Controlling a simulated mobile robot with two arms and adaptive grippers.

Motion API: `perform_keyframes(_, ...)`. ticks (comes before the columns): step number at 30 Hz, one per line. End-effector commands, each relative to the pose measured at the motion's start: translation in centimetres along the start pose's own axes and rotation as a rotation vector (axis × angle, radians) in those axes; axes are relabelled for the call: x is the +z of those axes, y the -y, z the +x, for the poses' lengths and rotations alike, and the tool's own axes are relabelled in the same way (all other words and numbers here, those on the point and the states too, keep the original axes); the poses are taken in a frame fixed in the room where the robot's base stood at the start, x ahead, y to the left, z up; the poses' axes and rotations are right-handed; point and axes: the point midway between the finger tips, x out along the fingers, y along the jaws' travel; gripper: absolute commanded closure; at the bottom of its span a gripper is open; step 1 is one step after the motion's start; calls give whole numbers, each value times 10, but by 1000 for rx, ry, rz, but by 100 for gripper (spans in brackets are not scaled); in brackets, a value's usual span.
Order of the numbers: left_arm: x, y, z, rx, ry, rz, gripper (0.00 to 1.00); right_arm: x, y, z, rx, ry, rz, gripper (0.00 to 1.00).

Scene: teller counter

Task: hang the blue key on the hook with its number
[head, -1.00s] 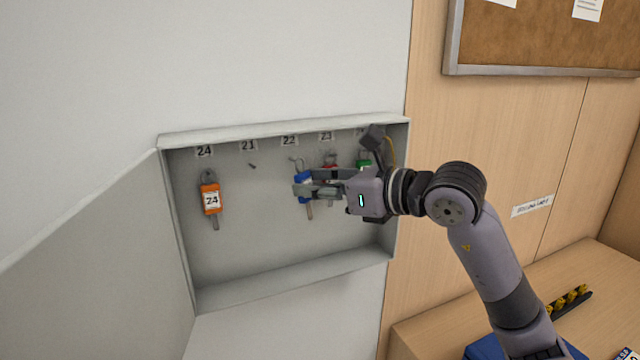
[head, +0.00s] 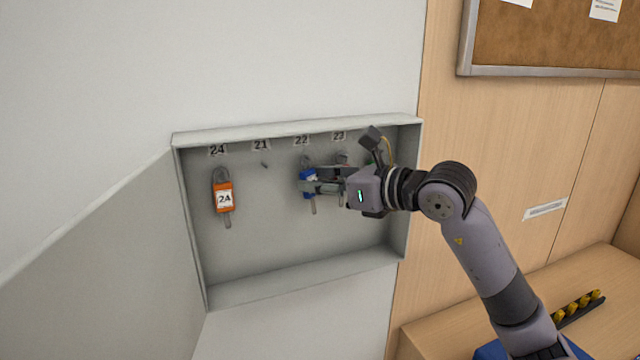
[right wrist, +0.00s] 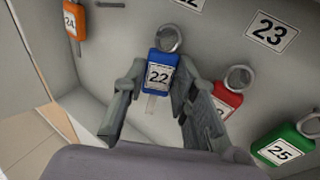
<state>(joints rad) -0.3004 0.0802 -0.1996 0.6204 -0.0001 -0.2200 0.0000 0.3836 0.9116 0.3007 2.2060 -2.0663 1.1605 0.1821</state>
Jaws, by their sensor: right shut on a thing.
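The blue key (head: 307,184) has a tag that reads 22 in the right wrist view (right wrist: 161,73). My right gripper (head: 314,181) is shut on this tag inside the open key cabinet (head: 290,283); its fingers also show in the right wrist view (right wrist: 158,84). The key hangs upright with its ring on top, just below the number 22 label (head: 301,140). I cannot tell whether the ring is around the hook, which is hidden. My left gripper is not in view.
An orange key (head: 223,198) hangs under label 24 at the left. The hook (head: 264,164) under label 21 is bare. A red key (right wrist: 227,104) and a green key (right wrist: 288,145) are close right of my gripper. The cabinet door (head: 100,250) stands open at left.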

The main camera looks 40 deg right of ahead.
Motion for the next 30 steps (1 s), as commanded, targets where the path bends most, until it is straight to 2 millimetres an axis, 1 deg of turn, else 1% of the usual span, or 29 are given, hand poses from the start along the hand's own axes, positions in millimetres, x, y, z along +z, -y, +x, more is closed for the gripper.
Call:
perform_keyframes(12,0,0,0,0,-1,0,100,0,0,0,0,0,0,95)
perform_keyframes(13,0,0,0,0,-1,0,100,0,0,0,0,0,0,73)
perform_keyframes(23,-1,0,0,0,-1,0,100,0,0,0,0,0,0,51)
perform_keyframes(30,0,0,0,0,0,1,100,0,0,0,0,-1,0,51)
